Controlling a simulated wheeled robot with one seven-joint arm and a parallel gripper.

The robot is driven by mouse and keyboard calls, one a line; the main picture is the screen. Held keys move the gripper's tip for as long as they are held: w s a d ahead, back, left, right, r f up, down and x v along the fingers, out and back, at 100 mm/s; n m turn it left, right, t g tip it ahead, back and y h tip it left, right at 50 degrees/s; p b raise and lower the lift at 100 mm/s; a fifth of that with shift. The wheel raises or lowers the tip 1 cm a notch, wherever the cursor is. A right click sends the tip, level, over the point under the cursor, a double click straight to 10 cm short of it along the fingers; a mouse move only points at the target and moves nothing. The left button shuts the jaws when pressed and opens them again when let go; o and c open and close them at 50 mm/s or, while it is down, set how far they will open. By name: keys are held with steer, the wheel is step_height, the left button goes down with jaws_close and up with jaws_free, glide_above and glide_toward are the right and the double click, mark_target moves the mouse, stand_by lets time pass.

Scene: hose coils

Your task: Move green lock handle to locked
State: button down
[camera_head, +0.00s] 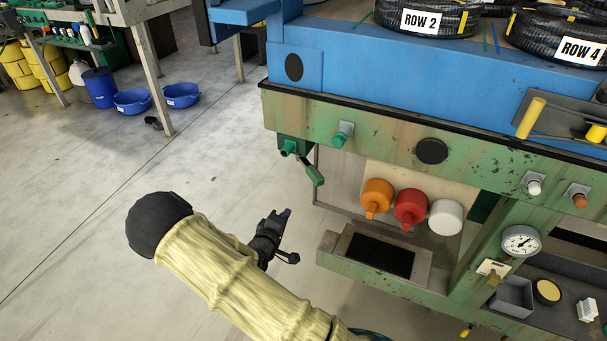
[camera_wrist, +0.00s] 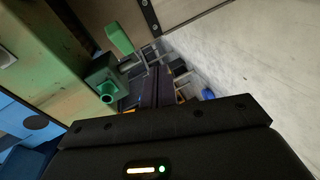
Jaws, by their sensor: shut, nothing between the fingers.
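The green lock handle (camera_head: 315,175) hangs below the left front corner of the green bench, on a dark green lock body (camera_head: 290,147) with a round green stub. In the wrist view the handle's green grip (camera_wrist: 119,39) shows at upper left, above the square lock body (camera_wrist: 103,77). My gripper (camera_head: 283,213) is in free space, below and to the left of the handle, apart from it. In the wrist view the dark fingers (camera_wrist: 160,88) are together with nothing between them, to the right of the lock body.
A second green knob (camera_head: 342,135) sits on the bench front. Orange (camera_head: 376,197), red (camera_head: 410,206) and white (camera_head: 446,217) knobs are on the panel behind. A green ledge (camera_head: 340,272) juts out below.

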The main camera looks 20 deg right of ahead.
steer(key=r+n+t, duration=0.1)
steer(key=a+r+n+t+h+p, duration=0.1)
steer(key=r, duration=0.1)
steer(key=shift+w+n+t, duration=0.1)
steer(key=shift+n+t, duration=0.2)
steer(key=shift+t, duration=0.1)
steer(key=p, duration=0.2)
glide_toward(309, 174)
steer(key=w, duration=0.4)
steer(key=shift+w+d+f+p, duration=0.1)
steer(key=shift+w+d+p, duration=0.1)
steer(key=shift+w+d, duration=0.3)
steer(key=shift+w+d+f+p, duration=0.1)
steer(key=shift+w+d+p, duration=0.1)
steer(key=shift+d, duration=0.95)
steer(key=shift+s+d, duration=0.1)
steer(key=shift+d, duration=0.05)
